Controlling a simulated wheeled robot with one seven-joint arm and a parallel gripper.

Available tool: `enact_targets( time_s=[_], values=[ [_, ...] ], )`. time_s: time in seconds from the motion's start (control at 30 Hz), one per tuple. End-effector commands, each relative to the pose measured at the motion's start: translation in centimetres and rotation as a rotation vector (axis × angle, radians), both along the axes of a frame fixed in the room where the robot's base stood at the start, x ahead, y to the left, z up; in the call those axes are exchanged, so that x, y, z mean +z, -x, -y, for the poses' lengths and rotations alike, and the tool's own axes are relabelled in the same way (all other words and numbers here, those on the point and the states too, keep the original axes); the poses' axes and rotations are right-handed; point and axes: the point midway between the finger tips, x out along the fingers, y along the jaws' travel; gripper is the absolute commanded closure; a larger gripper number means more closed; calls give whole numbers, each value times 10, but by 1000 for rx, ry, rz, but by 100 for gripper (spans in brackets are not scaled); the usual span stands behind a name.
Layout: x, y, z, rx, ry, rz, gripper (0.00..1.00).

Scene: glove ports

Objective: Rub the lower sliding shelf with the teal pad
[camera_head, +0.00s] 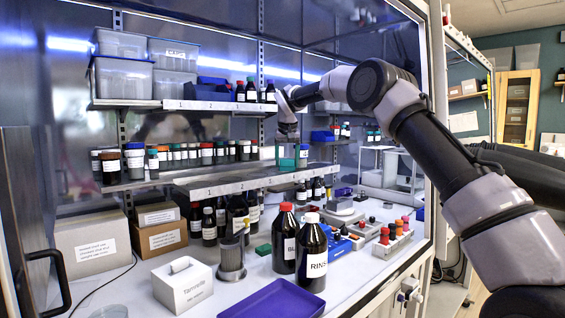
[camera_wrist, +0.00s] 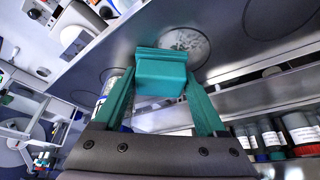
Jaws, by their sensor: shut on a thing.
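The teal pad (camera_wrist: 160,76) is a small block held between the teal fingers of my gripper (camera_wrist: 163,85) in the wrist view. In the head view my gripper (camera_head: 291,155) points down over the right part of the lower sliding shelf (camera_head: 225,187), which juts forward and has a pale front edge. The wrist view shows the dark shelf surface (camera_wrist: 225,62) with a round whitish smear (camera_wrist: 187,45) just beyond the pad. The pad covers the smear's near edge in that view. I cannot tell whether the pad touches the shelf.
Small bottles (camera_head: 205,153) line the lower shelf left of my gripper. The upper shelf (camera_head: 135,104) holds plastic bins (camera_head: 122,80). Below, the worktop has tall dark bottles (camera_head: 312,255), a tissue box (camera_head: 183,285) and a blue tray (camera_head: 275,302). A glass sash frame stands at the right.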

Motion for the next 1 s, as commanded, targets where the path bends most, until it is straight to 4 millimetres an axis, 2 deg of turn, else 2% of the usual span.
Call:
enact_targets(
  time_s=[0.13, 0.33, 0.73, 1.0],
  values=[
    [-1, -8, 8, -1, 1, 0, 88],
    [-2, -7, 7, 1, 1, -1, 88],
    [-1, 16, -16, 1, 2, -2, 88],
    [0, 22, -22, 1, 2, -1, 88]
  ],
)
